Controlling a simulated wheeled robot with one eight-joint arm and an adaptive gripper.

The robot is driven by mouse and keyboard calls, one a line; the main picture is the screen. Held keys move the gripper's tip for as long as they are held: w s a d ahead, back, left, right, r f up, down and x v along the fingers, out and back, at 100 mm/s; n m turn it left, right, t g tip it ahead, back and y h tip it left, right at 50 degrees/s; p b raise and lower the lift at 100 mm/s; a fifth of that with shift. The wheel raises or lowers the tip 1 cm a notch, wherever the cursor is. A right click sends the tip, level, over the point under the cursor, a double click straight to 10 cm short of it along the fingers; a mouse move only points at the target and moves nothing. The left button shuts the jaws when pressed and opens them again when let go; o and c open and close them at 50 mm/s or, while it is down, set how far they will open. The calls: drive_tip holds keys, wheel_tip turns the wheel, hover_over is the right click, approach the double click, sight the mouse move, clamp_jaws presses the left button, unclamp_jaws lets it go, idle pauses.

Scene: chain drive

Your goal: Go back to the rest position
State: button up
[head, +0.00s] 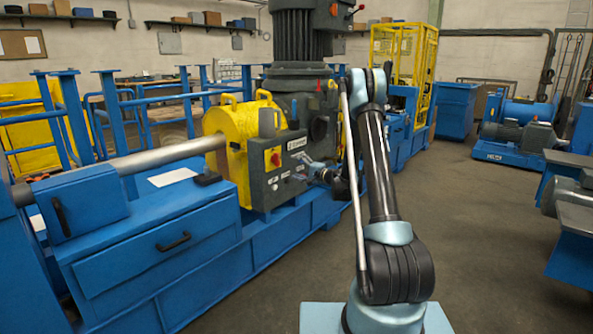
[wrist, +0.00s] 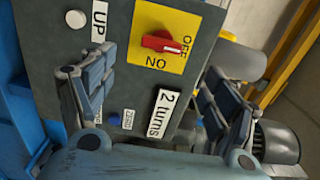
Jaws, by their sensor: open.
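My gripper (head: 308,165) is in front of a dark grey control box (head: 265,192) on the blue machine. In the wrist view my gripper (wrist: 160,95) has its two fingers spread apart, with nothing between them. The box face (wrist: 112,58) lies beyond the fingers. It carries a red rotary switch (wrist: 160,41) on a yellow plate marked OFF and ON, and labels reading UP and 2 turns. A white button (wrist: 75,19) and a small blue button (wrist: 113,115) also show. Whether the fingers touch the box cannot be told.
A yellow housing (head: 228,125) with a steel shaft (head: 165,156) stands left of the box. A large grey motor (head: 297,50) rises behind. A blue bench (head: 150,250) fills the front left. The floor (head: 485,230) on the right is clear up to blue machinery (head: 520,130).

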drive_tip(key=s+d+r+n+g+h, duration=0.2)
drive_tip(key=s+r, duration=0.2)
drive_tip(key=s, duration=0.4)
drive_tip(key=s+d+r+n+g+h, duration=0.15)
drive_tip(key=s+r, duration=0.25)
drive_tip(key=s, duration=0.5)
drive_tip(key=s+d+r+n+g+h, duration=0.2)
drive_tip(key=s+r, duration=0.1)
drive_tip(key=s, duration=0.5)
drive_tip(key=s+d+f+g+h, duration=0.1)
drive_tip(key=s+d+f+h, duration=0.2)
drive_tip(key=s, duration=0.8)
drive_tip(key=s+d+f+n+g+h, duration=0.1)
drive_tip(key=s+d+f+h, duration=0.1)
drive_tip(key=s+d, duration=0.6)
drive_tip(key=s+d+f+n+g+h, duration=0.1)
drive_tip(key=s+d+f+h, duration=0.2)
drive_tip(key=s, duration=1.3)
drive_tip(key=d+f, duration=0.2)
drive_tip(key=d, duration=0.1)
drive_tip(key=shift+h, duration=0.35)
drive_tip(key=shift+s+d, duration=0.1)
